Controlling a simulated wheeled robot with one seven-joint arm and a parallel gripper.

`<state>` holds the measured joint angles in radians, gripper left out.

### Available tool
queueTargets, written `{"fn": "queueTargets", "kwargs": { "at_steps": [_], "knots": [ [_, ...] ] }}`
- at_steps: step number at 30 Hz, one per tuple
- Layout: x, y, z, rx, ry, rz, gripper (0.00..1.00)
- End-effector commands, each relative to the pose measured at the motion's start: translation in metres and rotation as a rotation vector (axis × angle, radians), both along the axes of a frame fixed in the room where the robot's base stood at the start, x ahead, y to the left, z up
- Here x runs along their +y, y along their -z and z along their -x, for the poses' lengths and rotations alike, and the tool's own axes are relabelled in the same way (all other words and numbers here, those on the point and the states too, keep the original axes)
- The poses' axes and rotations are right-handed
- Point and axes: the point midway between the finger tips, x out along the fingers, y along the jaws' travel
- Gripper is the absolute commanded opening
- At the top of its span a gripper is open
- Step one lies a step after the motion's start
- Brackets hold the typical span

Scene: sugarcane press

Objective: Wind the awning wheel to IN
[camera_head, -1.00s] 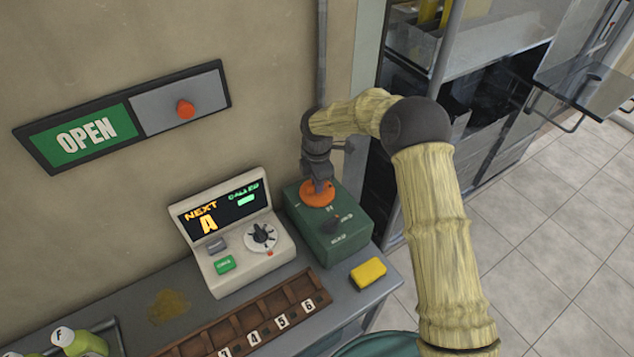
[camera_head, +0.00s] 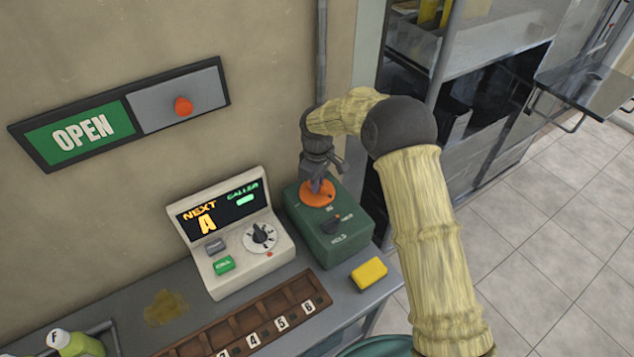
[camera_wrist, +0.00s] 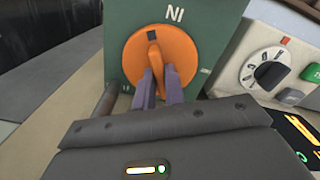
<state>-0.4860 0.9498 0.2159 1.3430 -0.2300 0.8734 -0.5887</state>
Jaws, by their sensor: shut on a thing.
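The awning wheel (camera_head: 311,198) is an orange disc with a raised grip bar, on top of a green box (camera_head: 350,245). In the wrist view the wheel (camera_wrist: 182,62) faces me, with a dark square mark at its rim close to the upside-down IN label, slightly left of it. My gripper (camera_head: 317,186) reaches down onto the wheel from above. Its two purple fingers in the wrist view (camera_wrist: 159,78) stand on either side of the orange bar and are shut on it. The lower part of the wheel is partly hidden by the fingers.
A beige call unit (camera_head: 240,270) with a dial is left of the box. A yellow block (camera_head: 369,272) and a brown numbered rack (camera_head: 240,325) are in front. The wall is behind.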

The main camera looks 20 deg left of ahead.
Motion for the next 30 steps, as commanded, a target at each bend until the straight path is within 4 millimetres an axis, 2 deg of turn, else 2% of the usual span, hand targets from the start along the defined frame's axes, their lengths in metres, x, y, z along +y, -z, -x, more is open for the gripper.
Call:
{"fn": "queueTargets", "kwargs": {
  "at_steps": [6,15,30],
  "knots": [
    [0.0009,-0.0010,-0.0009,-0.004,0.202,-0.003,0.00],
    [0.0008,-0.0012,-0.0008,-0.003,0.414,-0.003,0.00],
    [0.0010,-0.0014,-0.0005,-0.002,0.505,-0.004,0.00]
  ]
}}
